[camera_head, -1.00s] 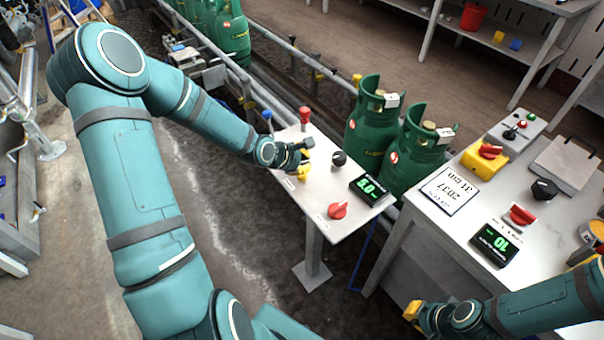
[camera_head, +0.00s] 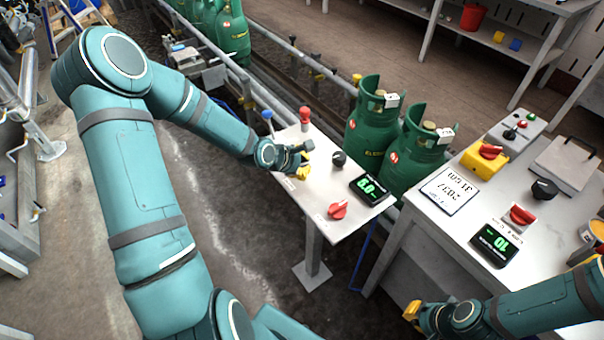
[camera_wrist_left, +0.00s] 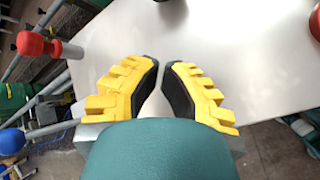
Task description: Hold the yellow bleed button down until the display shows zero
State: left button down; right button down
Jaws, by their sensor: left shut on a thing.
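My left gripper (camera_head: 303,170) is low over the small white table (camera_head: 325,160), where the bleed button station is. The black display (camera_head: 371,188) on the same table has green digits, seemingly 6.0, seen at an angle. My right gripper (camera_head: 412,312) is below the right table's near edge; its jaws are unclear.
The right table (camera_head: 440,235) carries a second display (camera_head: 496,243), a sign and more knobs.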

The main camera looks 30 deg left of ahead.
pick_arm(q)
jog(key=shift+f, duration=0.5)
dwell(0.7)
jog(key=shift+r, duration=0.1)
dwell(2.7)
jog(key=shift+r+p, duration=0.85)
jog(key=shift+p, duration=0.05)
notch_tip(320, 180, up, 5)
jog(key=p, duration=0.5)
